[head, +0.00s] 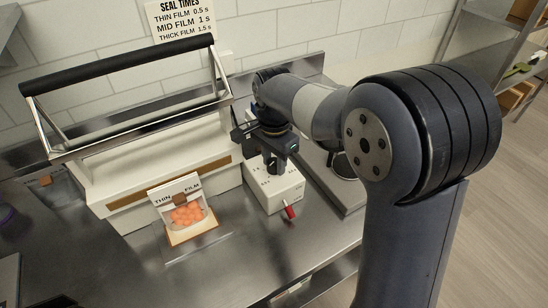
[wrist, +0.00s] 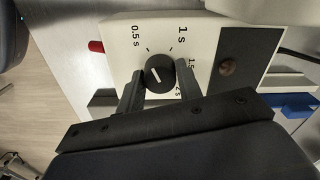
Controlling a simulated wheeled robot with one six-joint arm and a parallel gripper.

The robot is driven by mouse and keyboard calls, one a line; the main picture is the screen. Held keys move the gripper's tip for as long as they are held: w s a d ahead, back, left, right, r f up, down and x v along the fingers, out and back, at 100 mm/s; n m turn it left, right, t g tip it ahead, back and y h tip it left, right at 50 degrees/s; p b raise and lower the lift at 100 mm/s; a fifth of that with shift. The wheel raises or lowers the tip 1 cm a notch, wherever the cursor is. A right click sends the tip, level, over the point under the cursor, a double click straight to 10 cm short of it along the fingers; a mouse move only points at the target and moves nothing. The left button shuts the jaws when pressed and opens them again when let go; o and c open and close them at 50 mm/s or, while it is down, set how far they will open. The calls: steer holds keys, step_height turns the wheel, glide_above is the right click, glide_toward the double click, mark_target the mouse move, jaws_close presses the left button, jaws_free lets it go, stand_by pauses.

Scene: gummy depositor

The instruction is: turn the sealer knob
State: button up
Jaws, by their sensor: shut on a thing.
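The sealer knob (wrist: 159,72) is a round black dial with a white mark, on the white control box (head: 280,192). Its dial reads 0.5 s, 1 s, 1.5 s and 2 s. The white mark slants up and left in the wrist view, towards the 0.5 s side. My gripper (wrist: 158,92) is shut on the knob, one dark finger at each side. In the head view my gripper (head: 276,164) points down at the box top and hides the knob. The sealer (head: 150,165) is white with a raised black-handled bar.
A bag of orange gummies (head: 187,215) labelled THIN FILM stands in front of the sealer. A wall sign (head: 182,18) lists thin film 0.5 s, mid film 1 s, thick film 1.5 s. A red-tipped lever (head: 289,212) sticks out of the box's front.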

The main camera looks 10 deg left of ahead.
mark_target(274, 161)
steer(key=shift+n, duration=0.9)
steer(key=o, duration=1)
steer(key=shift+r, duration=0.1)
step_height(274, 161, up, 7)
steer(key=shift+r, duration=0.2)
step_height(274, 161, down, 7)
steer(key=shift+f, duration=0.1)
steer(key=shift+f+m, duration=0.3)
steer(key=shift+r+m+b, duration=0.1)
steer(key=shift+m+b, duration=0.35)
steer(key=shift+m, duration=1.15)
